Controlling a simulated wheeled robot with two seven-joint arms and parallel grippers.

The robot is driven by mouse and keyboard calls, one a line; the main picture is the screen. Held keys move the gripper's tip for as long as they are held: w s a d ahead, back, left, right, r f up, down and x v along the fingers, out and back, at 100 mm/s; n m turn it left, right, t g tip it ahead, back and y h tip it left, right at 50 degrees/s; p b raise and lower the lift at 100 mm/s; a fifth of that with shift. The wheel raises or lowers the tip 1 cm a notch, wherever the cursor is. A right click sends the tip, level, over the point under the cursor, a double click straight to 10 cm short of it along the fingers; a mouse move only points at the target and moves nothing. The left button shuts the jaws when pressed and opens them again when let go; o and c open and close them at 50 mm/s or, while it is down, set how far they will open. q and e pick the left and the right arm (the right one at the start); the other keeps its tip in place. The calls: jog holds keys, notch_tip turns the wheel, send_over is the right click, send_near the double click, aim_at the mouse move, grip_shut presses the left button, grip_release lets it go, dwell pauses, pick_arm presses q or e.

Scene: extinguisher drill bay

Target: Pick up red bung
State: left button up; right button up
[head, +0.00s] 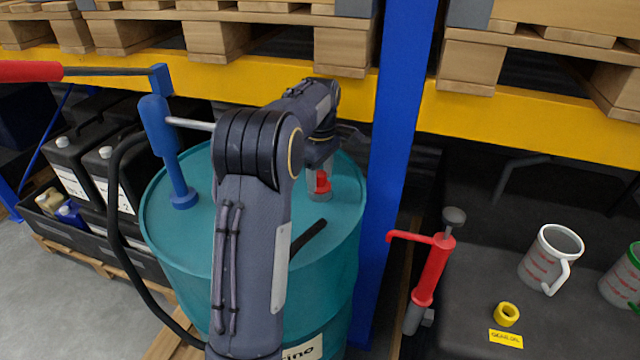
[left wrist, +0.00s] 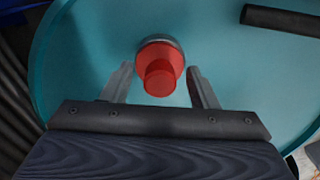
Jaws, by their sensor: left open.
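The red bung (left wrist: 160,72) sits on the top of the teal drum (head: 160,235), with a grey ring at its base. It also shows in the head view (head: 322,182), partly hidden by my left gripper. My left gripper (left wrist: 162,78) is open and points down over the drum top, with one finger on each side of the bung. Gaps show between the fingers and the bung in the left wrist view. My left arm hides the middle of the drum in the head view. My right gripper is not in view.
A blue hand pump (head: 165,140) with a black hose stands on the drum's left side. A black bar (head: 308,238) lies across the drum top. A blue rack post (head: 400,120) rises just right of the drum. A red pump (head: 432,270) and measuring jugs (head: 535,262) stand further right.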

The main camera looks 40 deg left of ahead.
pick_arm(q)
jog(key=shift+f, duration=0.1)
jog(key=shift+c, duration=0.3)
grip_shut()
